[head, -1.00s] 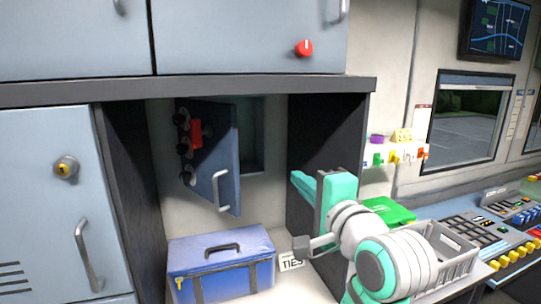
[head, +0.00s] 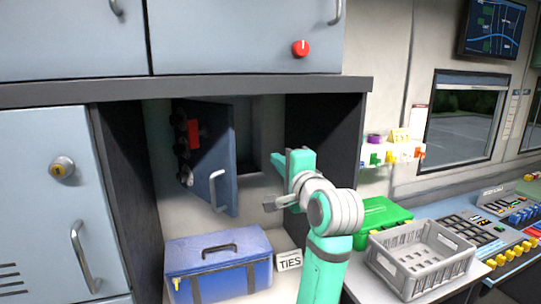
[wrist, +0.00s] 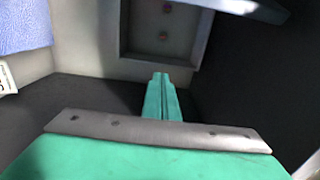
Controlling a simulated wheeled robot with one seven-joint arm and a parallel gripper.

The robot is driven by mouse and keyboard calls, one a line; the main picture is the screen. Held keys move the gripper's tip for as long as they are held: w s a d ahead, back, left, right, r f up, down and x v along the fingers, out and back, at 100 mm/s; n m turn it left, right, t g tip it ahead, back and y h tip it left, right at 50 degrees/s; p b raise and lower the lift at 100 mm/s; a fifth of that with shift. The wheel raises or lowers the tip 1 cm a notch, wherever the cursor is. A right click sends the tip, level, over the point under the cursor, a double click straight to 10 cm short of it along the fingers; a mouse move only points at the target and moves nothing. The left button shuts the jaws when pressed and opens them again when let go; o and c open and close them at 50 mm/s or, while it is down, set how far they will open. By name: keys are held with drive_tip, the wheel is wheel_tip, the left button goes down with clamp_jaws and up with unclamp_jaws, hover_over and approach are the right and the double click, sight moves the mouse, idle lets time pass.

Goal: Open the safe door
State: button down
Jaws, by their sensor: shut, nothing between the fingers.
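The safe door (head: 222,150) is a blue-grey panel with a pale loop handle (head: 218,190). It stands ajar, swung out from the recess, with dark knobs and a red part (head: 194,134) toward its left edge. The safe opening (head: 266,128) shows to the right of the door. My gripper (head: 276,160) is shut and empty, right of the door and apart from its handle. In the wrist view the shut fingers (wrist: 160,78) point toward the safe opening (wrist: 170,32), which has two reddish spots inside. The door's lower edge (wrist: 245,6) appears to show at the top.
A blue case (head: 215,266) and a TIES card (head: 289,261) sit below the safe. A dark cubby wall (head: 330,140) stands close on the right. A green box (head: 385,214) and a grey crate (head: 420,262) are right of my arm.

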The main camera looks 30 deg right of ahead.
sight(215, 161)
drive_tip(key=x, duration=0.6)
drive_tip(key=shift+w+a, duration=0.65)
drive_tip(key=shift+a, duration=1.75)
drive_tip(key=shift+w+a, duration=0.65)
drive_tip(key=shift+a, duration=1.75)
drive_tip(key=shift+w+a, duration=0.6)
drive_tip(key=shift+a, duration=1.8)
drive_tip(key=w+a, duration=0.1)
drive_tip(key=a, duration=0.5)
drive_tip(key=shift+w+d, duration=0.15)
